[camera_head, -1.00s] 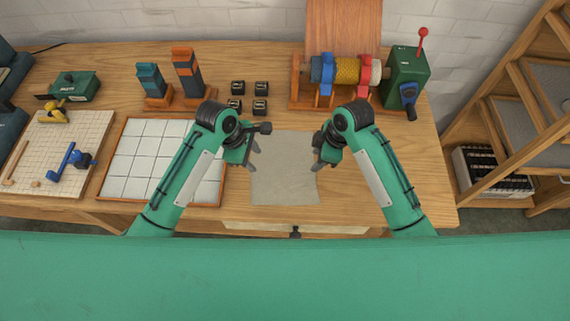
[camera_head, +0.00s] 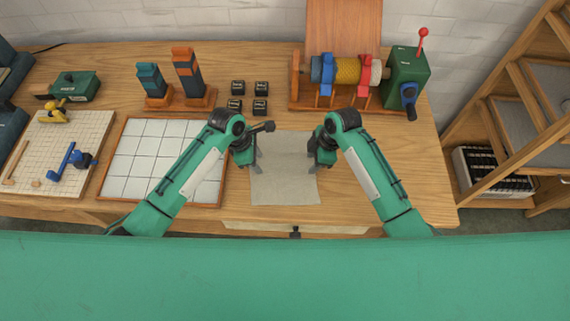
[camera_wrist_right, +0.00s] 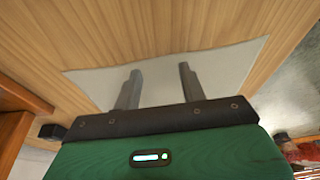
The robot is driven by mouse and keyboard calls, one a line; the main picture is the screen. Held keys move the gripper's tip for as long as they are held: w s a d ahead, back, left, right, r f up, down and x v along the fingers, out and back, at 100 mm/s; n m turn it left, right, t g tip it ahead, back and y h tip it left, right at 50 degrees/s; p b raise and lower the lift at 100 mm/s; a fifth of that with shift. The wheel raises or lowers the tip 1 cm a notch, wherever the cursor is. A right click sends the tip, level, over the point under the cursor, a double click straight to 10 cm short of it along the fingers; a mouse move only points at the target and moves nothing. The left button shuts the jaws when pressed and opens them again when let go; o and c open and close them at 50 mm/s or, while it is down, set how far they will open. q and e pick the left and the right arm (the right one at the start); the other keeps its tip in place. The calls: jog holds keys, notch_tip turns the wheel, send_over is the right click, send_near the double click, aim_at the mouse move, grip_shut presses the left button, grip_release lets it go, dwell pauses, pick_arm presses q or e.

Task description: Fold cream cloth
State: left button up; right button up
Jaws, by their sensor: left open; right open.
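The cream cloth (camera_head: 284,185) lies flat and unfolded on the wooden table in front of me. It also shows in the right wrist view (camera_wrist_right: 215,68), under the right fingers. My left gripper (camera_head: 250,164) is open over the cloth's left edge. My right gripper (camera_head: 314,162) is open over the cloth's right edge, and its two fingers show apart and empty in the right wrist view (camera_wrist_right: 158,82). I cannot tell whether any fingertip touches the cloth. The grippers hide parts of both side edges.
A tiled tray (camera_head: 101,190) stands left of the cloth. Several small black boxes (camera_head: 238,87) sit behind it. A winding machine with yellow wool (camera_head: 347,71) and a green crank housing (camera_head: 405,75) stand at the back right. The table right of my right arm (camera_head: 420,150) is clear.

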pick_arm(q)
jog(key=shift+f, duration=0.2)
pick_arm(e)
jog(key=shift+f, duration=0.2)
pick_arm(q)
grip_shut()
pick_arm(e)
grip_shut()
pick_arm(q)
jog(key=shift+r, duration=0.2)
pick_arm(e)
jog(key=shift+r, duration=0.2)
